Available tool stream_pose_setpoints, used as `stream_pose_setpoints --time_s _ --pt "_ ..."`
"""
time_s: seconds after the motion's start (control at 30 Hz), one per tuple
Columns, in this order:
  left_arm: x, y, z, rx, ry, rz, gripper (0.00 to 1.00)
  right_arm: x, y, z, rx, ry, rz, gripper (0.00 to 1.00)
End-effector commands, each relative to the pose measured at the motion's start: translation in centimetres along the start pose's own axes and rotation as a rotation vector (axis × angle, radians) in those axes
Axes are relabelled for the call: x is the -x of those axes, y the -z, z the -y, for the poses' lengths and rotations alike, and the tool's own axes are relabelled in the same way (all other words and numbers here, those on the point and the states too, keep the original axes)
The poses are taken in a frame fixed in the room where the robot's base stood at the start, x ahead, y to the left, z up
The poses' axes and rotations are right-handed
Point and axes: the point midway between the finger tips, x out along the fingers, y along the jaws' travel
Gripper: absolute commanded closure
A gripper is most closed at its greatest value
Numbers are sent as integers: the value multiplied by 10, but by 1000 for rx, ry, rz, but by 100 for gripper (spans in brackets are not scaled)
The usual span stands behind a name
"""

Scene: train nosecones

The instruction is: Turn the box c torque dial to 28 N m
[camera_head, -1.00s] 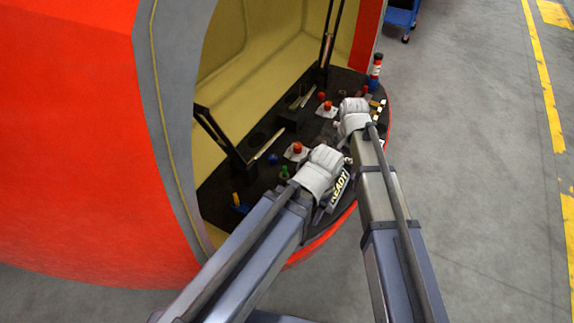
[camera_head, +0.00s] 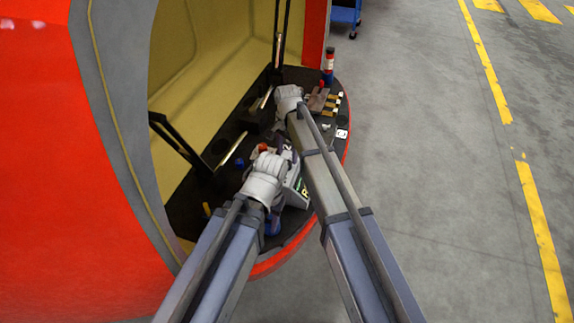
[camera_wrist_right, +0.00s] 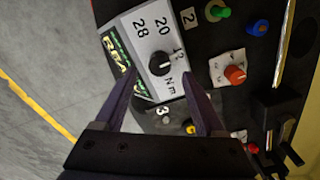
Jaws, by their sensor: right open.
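The torque dial (camera_wrist_right: 159,63) is a black round knob on a pale box face (camera_wrist_right: 150,35) marked 28, 20, 12 and Nm, with a READY strip along one side. I cannot make out where its pointer stands, nor a letter on the box. My right gripper (camera_wrist_right: 155,75) is open, its two dark fingers spread on either side of the dial in the picture; I see no contact. In the head view my right gripper (camera_head: 287,142) hangs over the desk by the READY box (camera_head: 300,190). The left wrist is near the box; its fingers are hidden.
Beside the box are a green knob (camera_wrist_right: 219,13), a blue knob (camera_wrist_right: 257,29) and an orange-red knob (camera_wrist_right: 235,75) on a white plate. A red and blue bottle-like thing (camera_head: 328,66) stands at the desk's far end. Open grey floor (camera_head: 430,180) lies to the right.

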Motion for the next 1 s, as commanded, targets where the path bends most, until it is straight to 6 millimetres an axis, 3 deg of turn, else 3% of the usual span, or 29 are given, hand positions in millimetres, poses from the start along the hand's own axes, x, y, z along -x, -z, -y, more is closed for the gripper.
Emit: stream_pose_setpoints --time_s 0.03,0.23,0.63,1.0 --pt "-14 1 -1 0 0 0 51 -14 0 0 0 0 0 28" --pt "-35 2 -3 0 0 0 51 -36 0 0 1 0 0 28" --pt "-40 2 -4 0 0 0 51 -40 0 0 1 0 0 28" --pt "-40 2 -4 0 0 0 51 -40 0 0 1 0 0 68"
